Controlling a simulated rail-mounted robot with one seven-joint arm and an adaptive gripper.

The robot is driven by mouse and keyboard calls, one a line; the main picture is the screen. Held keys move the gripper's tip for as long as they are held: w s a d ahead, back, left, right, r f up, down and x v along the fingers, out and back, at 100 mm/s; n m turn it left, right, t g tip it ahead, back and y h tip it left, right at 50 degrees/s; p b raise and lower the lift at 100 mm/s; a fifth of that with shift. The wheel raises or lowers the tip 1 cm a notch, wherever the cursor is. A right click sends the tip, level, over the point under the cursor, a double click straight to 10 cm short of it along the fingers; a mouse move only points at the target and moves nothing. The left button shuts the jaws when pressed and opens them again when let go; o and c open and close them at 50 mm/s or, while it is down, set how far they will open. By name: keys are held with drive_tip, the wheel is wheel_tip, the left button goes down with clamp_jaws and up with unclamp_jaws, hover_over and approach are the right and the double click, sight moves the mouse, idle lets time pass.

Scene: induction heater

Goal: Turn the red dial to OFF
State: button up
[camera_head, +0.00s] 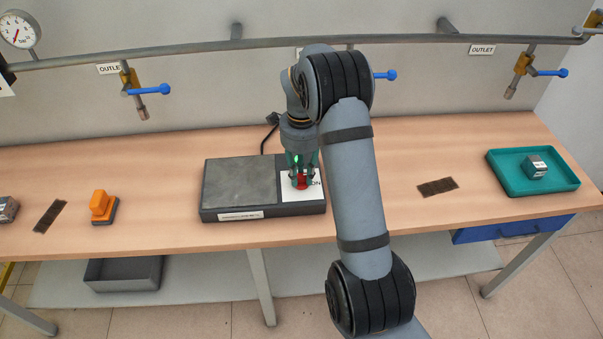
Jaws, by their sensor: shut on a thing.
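The induction heater (238,183) is a dark flat box with a grey top plate, standing on the wooden bench. The red dial (301,183) sits on the white label panel (313,192) at the heater's right end. "ON" can be read on the panel to the right of the dial; the rest of the lettering is hidden behind my gripper. My gripper (301,176) points down over the panel, with its fingers shut on the red dial. The dial's pointer direction cannot be made out.
An orange-handled block (102,207) and a dark mat (49,217) lie to the left. Another dark mat (438,187) and a teal tray (500,178) holding a small block (535,168) are to the right. A pipe with blue-handled valves (149,91) runs behind.

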clamp_jaws()
drive_tip(key=shift+n, duration=0.3)
drive_tip(key=n+b, duration=0.1)
drive_tip(key=n, duration=0.2)
drive_tip(key=shift+d+n, duration=0.15)
drive_tip(key=shift+n, duration=0.15)
drive_tip(key=n+b, duration=0.1)
drive_tip(key=n, duration=0.3)
drive_tip(key=shift+w+n, duration=0.1)
drive_tip(key=shift+n, duration=0.2)
drive_tip(key=n, duration=0.5)
drive_tip(key=shift+w+d, duration=0.15)
drive_tip(key=shift+n+p, duration=0.35)
drive_tip(key=shift+n, duration=1.75)
drive_tip(key=shift+w, duration=0.1)
